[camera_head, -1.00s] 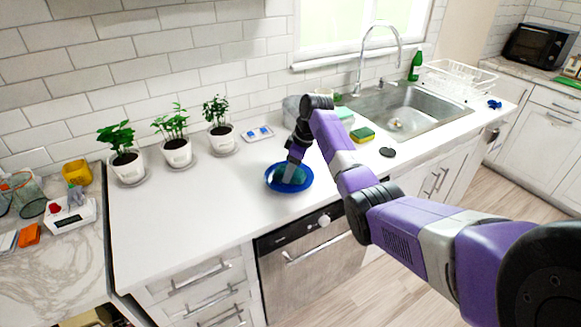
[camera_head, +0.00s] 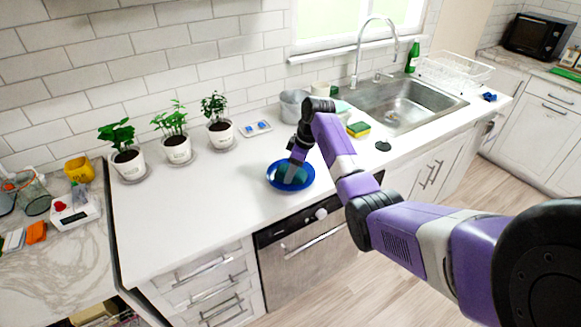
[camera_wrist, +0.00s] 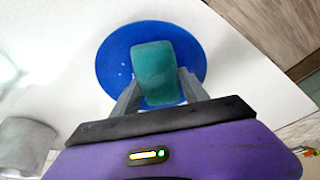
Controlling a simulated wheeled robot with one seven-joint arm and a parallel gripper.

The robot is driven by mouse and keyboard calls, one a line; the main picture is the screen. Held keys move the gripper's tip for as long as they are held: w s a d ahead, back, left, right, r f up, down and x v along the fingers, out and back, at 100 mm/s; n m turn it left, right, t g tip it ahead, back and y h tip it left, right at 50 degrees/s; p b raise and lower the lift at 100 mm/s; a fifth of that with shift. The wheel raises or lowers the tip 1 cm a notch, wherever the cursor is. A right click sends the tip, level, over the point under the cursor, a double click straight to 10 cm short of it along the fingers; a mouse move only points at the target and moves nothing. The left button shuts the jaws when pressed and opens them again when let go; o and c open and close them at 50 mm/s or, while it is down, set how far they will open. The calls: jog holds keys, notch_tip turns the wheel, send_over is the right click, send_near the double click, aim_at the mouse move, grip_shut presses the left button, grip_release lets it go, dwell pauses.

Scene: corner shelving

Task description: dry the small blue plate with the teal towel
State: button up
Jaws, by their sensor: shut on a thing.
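The small blue plate (camera_head: 304,183) lies on the white counter above the dishwasher; it also shows in the wrist view (camera_wrist: 112,58). The teal towel (camera_wrist: 154,72) is a small folded block over the middle of the plate; in the head view it is a teal patch (camera_head: 289,176) at the fingertips. My gripper (camera_wrist: 154,92) is shut on the towel, with a finger on each side of it. The towel appears to touch the plate, but its underside is hidden. A few small white specks show on the plate's left part in the wrist view.
Potted plants (camera_head: 177,149) stand along the wall at left. A blue-and-white dish (camera_head: 256,128) lies behind the plate. A grey container (camera_head: 292,106), a yellow-green sponge (camera_head: 358,129) and the sink (camera_head: 405,105) are to the right. The counter left of the plate is clear.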

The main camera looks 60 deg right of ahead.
jog(key=shift+s, duration=0.15)
jog(key=shift+w+d+f+b, duration=0.25)
jog(key=shift+w+d+b, duration=0.7)
jog(key=shift+b, duration=0.6)
jog(key=shift+w+d+r, duration=0.1)
jog(key=shift+w+r, duration=0.1)
jog(key=shift+w, duration=0.15)
jog(key=shift+w+d+f+b, duration=0.1)
jog(key=shift+w+d+b, duration=0.1)
jog(key=shift+w+b, duration=0.3)
jog(key=shift+s+a+r+p, duration=0.25)
jog(key=shift+s+p, duration=0.3)
jog(key=shift+p, duration=0.35)
jog(key=shift+s+a+f+p, duration=0.15)
jog(key=shift+s+a+p, duration=0.1)
jog(key=shift+s+p, duration=0.05)
